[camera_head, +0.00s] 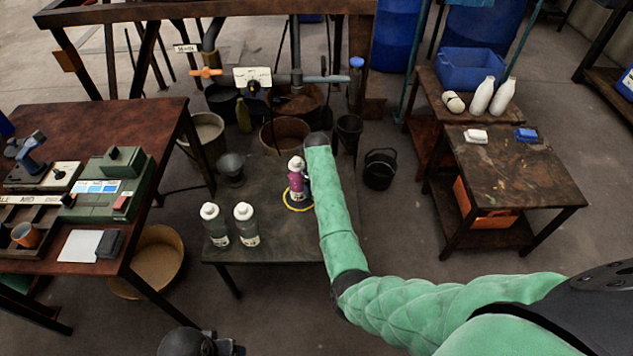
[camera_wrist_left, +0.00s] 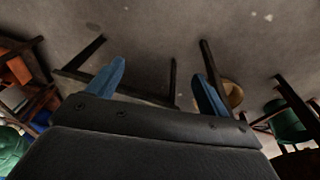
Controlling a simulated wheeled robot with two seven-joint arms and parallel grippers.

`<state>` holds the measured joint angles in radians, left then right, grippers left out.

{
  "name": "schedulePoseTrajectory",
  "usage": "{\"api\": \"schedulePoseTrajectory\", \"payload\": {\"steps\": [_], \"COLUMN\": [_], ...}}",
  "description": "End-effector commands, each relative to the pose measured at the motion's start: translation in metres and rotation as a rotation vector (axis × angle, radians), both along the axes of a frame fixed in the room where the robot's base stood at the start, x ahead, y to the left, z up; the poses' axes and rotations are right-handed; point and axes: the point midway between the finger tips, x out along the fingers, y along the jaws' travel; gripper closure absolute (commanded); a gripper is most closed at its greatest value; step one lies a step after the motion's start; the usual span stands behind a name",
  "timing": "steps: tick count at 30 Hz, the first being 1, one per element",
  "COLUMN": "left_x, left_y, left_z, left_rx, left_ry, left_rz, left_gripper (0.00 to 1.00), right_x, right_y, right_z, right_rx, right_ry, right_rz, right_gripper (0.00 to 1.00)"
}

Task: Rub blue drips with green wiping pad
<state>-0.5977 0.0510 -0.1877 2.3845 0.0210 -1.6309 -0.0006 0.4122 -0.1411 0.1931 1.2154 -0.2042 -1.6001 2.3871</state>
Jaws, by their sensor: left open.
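My left gripper (camera_wrist_left: 160,88) shows in the left wrist view as two blue fingers, spread wide apart with nothing between them. Behind them are bare floor and table legs. In the head view only a dark part of my left arm shows at the bottom edge. My green-sleeved right arm reaches over the middle table (camera_head: 285,255); its dark wrist end is visible, but its gripper is hidden. A purple-labelled bottle (camera_head: 296,180) stands upright in a yellow ring, close beside that forearm. I cannot make out a green wiping pad or blue drips in either view.
Two grey bottles (camera_head: 230,226) stand on the middle table's front. The right table (camera_head: 520,185) carries a white block (camera_head: 475,136) and a blue block (camera_head: 525,135). A green case (camera_head: 108,190) is on the left table (camera_head: 130,122). A black bucket (camera_head: 380,170) stands on the floor.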

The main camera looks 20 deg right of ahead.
Motion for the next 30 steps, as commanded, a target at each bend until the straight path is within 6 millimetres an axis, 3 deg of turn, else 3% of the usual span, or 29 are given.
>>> {"api": "schedulePoseTrajectory", "payload": {"steps": [6,30], "left_x": [-0.001,0.018], "left_y": [-0.014,-0.063], "left_z": [0.002,-0.051], "left_rx": [-0.040,-0.151], "left_ry": [-0.048,-0.170], "left_rz": [-0.017,-0.058], "left_gripper": [0.21,0.21], "right_x": [0.000,0.000], "right_y": [-0.001,-0.001], "right_z": [-0.024,-0.051], "right_rx": [-0.002,-0.001], "right_ry": [0.001,-0.001], "right_rz": [0.001,0.002], "right_gripper": [0.28,0.28]}}
